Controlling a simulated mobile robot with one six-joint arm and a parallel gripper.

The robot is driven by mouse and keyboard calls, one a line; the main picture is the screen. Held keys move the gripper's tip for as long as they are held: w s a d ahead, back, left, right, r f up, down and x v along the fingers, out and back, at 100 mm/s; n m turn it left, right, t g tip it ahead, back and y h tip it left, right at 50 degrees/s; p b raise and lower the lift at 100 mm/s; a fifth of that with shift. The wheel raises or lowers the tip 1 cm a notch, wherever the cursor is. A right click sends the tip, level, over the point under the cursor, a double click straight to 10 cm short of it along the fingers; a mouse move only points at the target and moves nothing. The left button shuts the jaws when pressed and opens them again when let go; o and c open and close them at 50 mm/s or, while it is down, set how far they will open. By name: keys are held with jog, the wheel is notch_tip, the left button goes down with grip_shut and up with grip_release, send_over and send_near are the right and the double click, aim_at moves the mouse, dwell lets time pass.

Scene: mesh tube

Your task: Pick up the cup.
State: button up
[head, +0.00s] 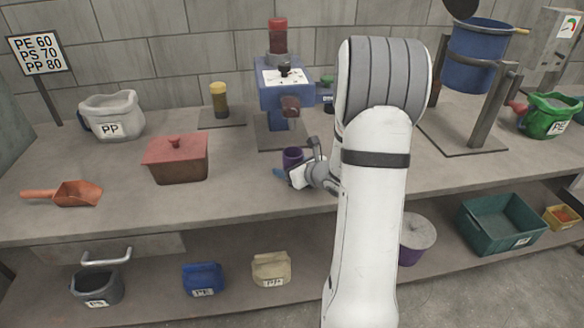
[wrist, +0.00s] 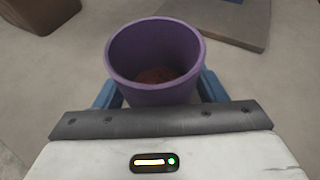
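The cup (head: 292,157) is small and purple and stands upright near the front edge of the bench. In the wrist view the cup (wrist: 155,65) is seen from above, with something reddish-brown low inside it. My gripper (head: 284,170) is low at the bench, right by the cup. In the wrist view my gripper (wrist: 160,92) has one blue finger on each side of the cup. The fingers are spread, with a narrow gap showing beside the cup's lower wall. The cup hides parts of the fingers, so any contact there cannot be seen.
A blue machine (head: 284,95) stands on a plate behind the cup. A red lidded box (head: 176,160) and an orange scoop (head: 75,194) lie to the left. A blue bucket (head: 474,57) hangs in a stand at right. The bench between box and cup is clear.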

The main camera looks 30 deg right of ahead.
jog(key=c, duration=0.9)
jog(key=shift+r, duration=0.15)
